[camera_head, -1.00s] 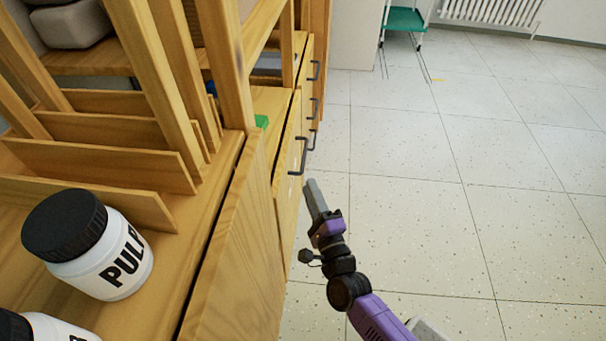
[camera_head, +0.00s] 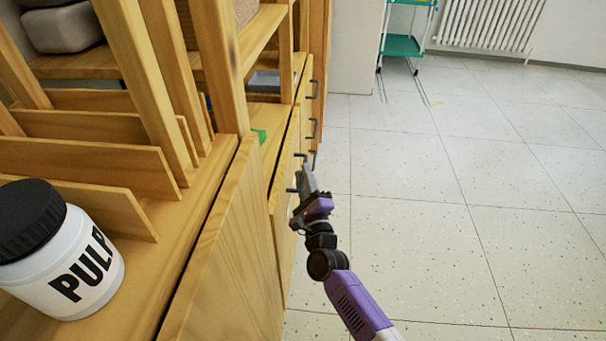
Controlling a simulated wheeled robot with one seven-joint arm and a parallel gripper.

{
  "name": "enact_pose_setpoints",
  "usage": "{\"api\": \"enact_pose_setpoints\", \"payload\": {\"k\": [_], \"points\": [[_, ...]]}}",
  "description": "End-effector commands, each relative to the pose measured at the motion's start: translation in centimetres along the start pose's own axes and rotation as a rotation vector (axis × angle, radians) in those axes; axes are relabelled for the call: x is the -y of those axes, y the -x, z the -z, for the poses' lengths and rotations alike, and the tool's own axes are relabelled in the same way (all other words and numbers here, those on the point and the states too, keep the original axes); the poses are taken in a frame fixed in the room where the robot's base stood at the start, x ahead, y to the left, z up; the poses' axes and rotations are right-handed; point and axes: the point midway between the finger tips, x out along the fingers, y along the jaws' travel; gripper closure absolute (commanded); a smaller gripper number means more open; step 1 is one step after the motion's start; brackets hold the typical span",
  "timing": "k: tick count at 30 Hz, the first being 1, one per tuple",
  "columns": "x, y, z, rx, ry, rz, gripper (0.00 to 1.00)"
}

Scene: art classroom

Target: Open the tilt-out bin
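The tilt-out bin's wooden front (camera_head: 283,215) is in the low cabinet, left of my gripper. A thin dark gap shows along its top edge. Its dark bar handle (camera_head: 300,156) sticks out toward the aisle, and its middle is hidden behind my fingers. My gripper (camera_head: 306,174) is at this handle, overlapping it in the view. Whether the fingers touch or enclose the bar, and whether they are open or shut, I cannot tell from this angle.
More handled drawers (camera_head: 313,108) continue along the cabinet beyond. A PULP jar (camera_head: 85,262) and wooden dividers (camera_head: 95,160) stand on the cabinet at left. A green-shelved cart (camera_head: 403,46) and a radiator (camera_head: 490,22) are at the back. The tiled floor (camera_head: 430,200) at right is clear.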

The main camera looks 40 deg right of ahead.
Motion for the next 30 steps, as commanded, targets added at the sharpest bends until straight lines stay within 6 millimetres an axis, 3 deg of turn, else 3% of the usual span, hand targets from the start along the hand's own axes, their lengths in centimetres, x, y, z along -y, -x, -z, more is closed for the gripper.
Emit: {"api": "enact_pose_setpoints", "payload": {"k": [4, 13, 17, 30], "points": [[-0.01, -1.15, 0.05, 0.0, 0.0, 0.0, 0.8], [0.01, -1.38, 0.04, -0.001, 0.0, -0.001, 0.8], [0.01, -1.37, 0.03, 0.0, 0.0, -0.001, 1.0], [-0.01, -1.35, 0.01, 0.0, 0.001, -0.001, 1.0]]}}
